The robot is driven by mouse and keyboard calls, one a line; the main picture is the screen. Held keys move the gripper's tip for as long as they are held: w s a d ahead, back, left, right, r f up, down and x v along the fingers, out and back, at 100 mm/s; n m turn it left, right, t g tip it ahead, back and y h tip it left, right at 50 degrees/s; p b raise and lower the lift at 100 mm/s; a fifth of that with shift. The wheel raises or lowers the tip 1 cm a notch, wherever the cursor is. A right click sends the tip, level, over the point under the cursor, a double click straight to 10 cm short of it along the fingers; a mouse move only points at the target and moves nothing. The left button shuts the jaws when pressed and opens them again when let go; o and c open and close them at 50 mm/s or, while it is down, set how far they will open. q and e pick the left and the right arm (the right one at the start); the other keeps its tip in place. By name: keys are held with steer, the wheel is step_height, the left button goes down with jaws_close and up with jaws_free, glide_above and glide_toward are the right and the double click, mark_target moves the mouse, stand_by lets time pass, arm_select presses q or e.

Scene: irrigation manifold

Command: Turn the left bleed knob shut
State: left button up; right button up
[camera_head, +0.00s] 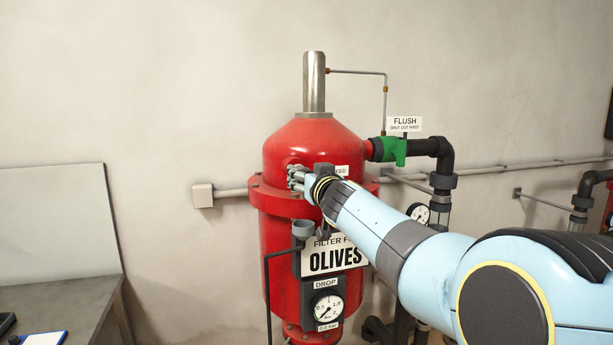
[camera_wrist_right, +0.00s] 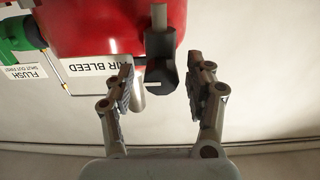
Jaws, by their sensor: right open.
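The bleed knob (camera_wrist_right: 160,76), dark grey with a small white mark, sits on a short metal stem at the red filter tank (camera_wrist_right: 95,30) in the right wrist view. My right gripper (camera_wrist_right: 161,88) is open, with one finger on each side of the knob and a visible gap to each. In the head view my right gripper (camera_head: 297,179) is at the upper front of the red tank (camera_head: 280,240); I cannot make out the knob there. The AIR BLEED label (camera_wrist_right: 98,66) is beside the knob, partly covered by a finger. My left gripper is not in view.
A green flush valve (camera_head: 392,149) and dark pipe stand right of the tank. A grey cup (camera_head: 303,229) and a pressure gauge (camera_head: 327,306) are on its front, below my right gripper. A grey table (camera_head: 70,305) stands at the left.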

steer(key=shift+s+a, duration=0.1)
steer(key=shift+r, duration=0.1)
steer(key=c, duration=0.8)
jaws_close()
steer(key=n, duration=0.3)
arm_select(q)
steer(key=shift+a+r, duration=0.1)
arm_select(e)
steer(key=shift+n, duration=1.4)
steer(key=o, duration=0.8)
jaws_free()
